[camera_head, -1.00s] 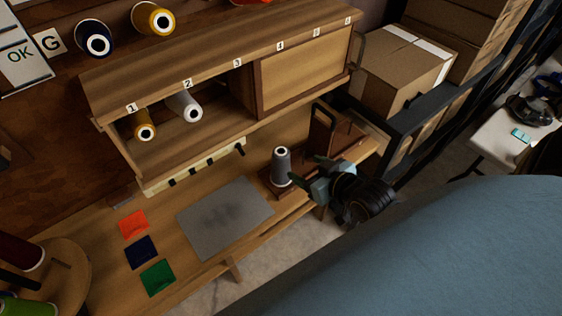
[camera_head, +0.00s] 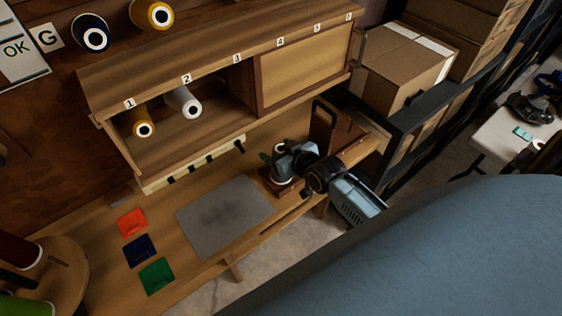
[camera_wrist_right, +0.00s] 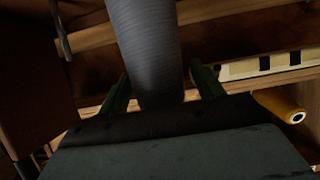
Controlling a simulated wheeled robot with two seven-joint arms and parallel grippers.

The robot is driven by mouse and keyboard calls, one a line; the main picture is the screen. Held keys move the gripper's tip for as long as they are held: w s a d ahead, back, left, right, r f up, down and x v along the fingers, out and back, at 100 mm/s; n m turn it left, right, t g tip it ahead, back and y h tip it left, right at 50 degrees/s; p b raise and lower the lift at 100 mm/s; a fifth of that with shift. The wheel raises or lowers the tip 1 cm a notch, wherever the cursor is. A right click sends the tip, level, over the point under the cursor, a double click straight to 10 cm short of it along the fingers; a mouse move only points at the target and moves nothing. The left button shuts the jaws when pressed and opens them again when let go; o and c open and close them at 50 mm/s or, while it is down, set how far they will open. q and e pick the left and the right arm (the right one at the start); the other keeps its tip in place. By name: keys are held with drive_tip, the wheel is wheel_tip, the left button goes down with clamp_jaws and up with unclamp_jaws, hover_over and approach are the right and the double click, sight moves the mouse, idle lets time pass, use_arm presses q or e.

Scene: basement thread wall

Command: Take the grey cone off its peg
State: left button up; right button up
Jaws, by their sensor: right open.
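The grey cone (camera_head: 280,148) stands upright on a small wooden block at the right end of the bench. In the head view my right gripper mostly hides it, and only its top and a little of its side show. The peg is hidden. In the right wrist view the grey cone (camera_wrist_right: 148,45) rises between the two green fingers. My right gripper (camera_head: 277,164) is open, with one finger on each side of the cone (camera_wrist_right: 160,92). I cannot tell whether either finger touches it. My left gripper is not in view.
The wooden cabinet (camera_head: 215,75) with numbered bays overhangs the bench, with a yellow cone (camera_head: 143,122) and a white cone (camera_head: 185,101) in it. A grey mat (camera_head: 222,216) and coloured cards lie left of the cone. Cardboard boxes (camera_head: 405,65) stand at right.

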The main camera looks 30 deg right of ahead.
drive_tip(key=shift+w+f, duration=0.15)
drive_tip(key=shift+w, duration=0.15)
drive_tip(key=shift+c, duration=0.2)
drive_tip(key=c, duration=1.1)
wheel_tip(320, 180, up, 10)
drive_tip(key=shift+r+p, duration=0.1)
drive_tip(key=shift+p, duration=0.7)
